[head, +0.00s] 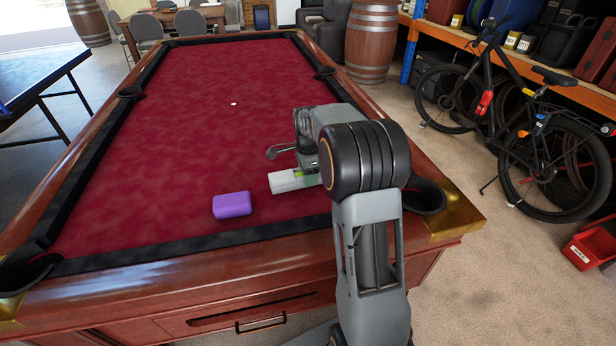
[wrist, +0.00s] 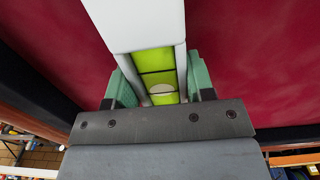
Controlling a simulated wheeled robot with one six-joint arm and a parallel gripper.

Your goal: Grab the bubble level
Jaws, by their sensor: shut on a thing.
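The bubble level (head: 286,183) is a pale grey-white bar with a green vial window, near the front of the red pool table. In the wrist view its white body (wrist: 136,22) and yellow-green vial (wrist: 156,72) fill the space between the fingers. My gripper (head: 308,165) is shut on the bubble level, with a green-padded finger on each side of it in the wrist view (wrist: 160,85). My arm hides the level's right end in the head view. I cannot tell whether the level touches the cloth.
A purple block (head: 232,205) lies on the cloth just left of the level. The table's dark cushions (head: 180,249) and wooden rim surround the cloth. A small white spot (head: 234,104) shows farther back. A bicycle (head: 515,120) and a red bin (head: 592,246) stand to the right.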

